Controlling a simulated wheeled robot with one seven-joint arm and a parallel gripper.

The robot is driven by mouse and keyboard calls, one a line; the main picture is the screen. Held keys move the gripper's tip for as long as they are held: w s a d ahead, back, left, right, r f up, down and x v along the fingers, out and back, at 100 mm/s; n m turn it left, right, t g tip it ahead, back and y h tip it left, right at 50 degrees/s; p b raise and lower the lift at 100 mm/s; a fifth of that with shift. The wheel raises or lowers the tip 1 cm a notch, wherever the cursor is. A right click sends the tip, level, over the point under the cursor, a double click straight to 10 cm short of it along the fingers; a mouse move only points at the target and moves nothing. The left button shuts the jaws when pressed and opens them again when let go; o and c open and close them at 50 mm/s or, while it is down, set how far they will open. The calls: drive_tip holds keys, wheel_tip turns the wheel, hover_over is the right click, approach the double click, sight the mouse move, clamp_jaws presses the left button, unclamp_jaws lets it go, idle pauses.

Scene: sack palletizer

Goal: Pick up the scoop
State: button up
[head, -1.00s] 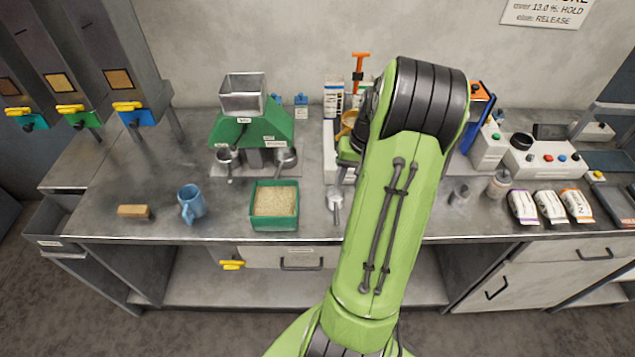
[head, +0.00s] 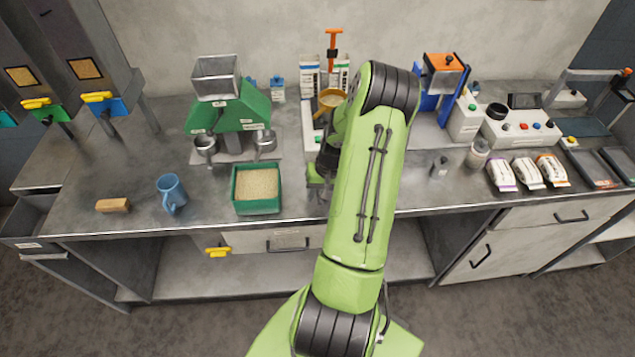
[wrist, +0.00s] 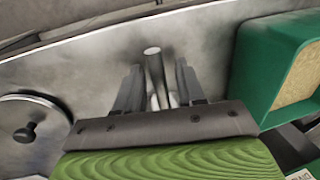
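The scoop (wrist: 154,68) shows in the wrist view as a grey metal handle with a round end, standing between my fingers. My gripper (wrist: 160,88) is open, with one finger on each side of the handle and a gap visible on both sides. The scoop's lower part is hidden by the gripper. In the head view my arm hides the scoop, and my gripper is mostly hidden near the counter's front edge, right of the green grain bin (head: 257,208).
The green bin's wall (wrist: 262,62) is close on the right in the wrist view; a round knobbed lid (wrist: 30,122) lies left. Several sample bags (head: 527,172) lie right.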

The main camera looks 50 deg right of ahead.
drive_tip(key=shift+a, duration=0.1)
drive_tip(key=shift+c, duration=1)
clamp_jaws()
